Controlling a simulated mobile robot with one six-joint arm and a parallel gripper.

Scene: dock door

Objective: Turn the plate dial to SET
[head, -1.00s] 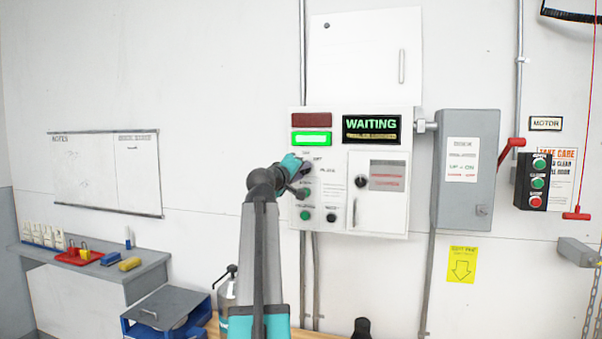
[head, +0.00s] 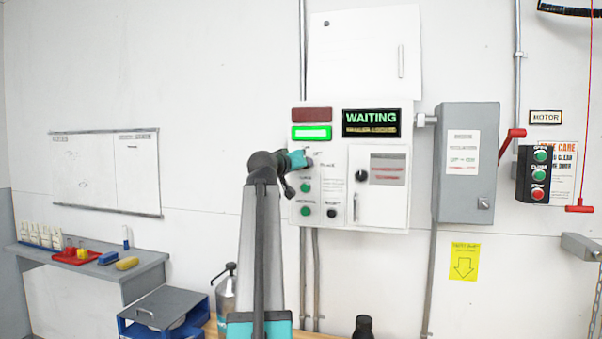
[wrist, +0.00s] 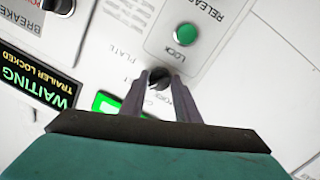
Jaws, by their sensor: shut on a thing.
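The plate dial is a small dark knob (wrist: 159,80) on the white control panel (head: 425,152), beside the printed word PLATE. In the wrist view my gripper (wrist: 158,73) has its two fingers closed on either side of the knob. In the head view my gripper (head: 308,161) is at the panel's left part, below the lit green lamp, and the arm hides most of the dial. I cannot tell which mark the dial points to.
The display (head: 371,122) reads WAITING, TRAILER LOCKED. A green LOCK button (wrist: 186,34) sits close to the dial. A black breaker knob (head: 361,175) is to the right. A grey switch box (head: 467,160) with a red lever stands further right.

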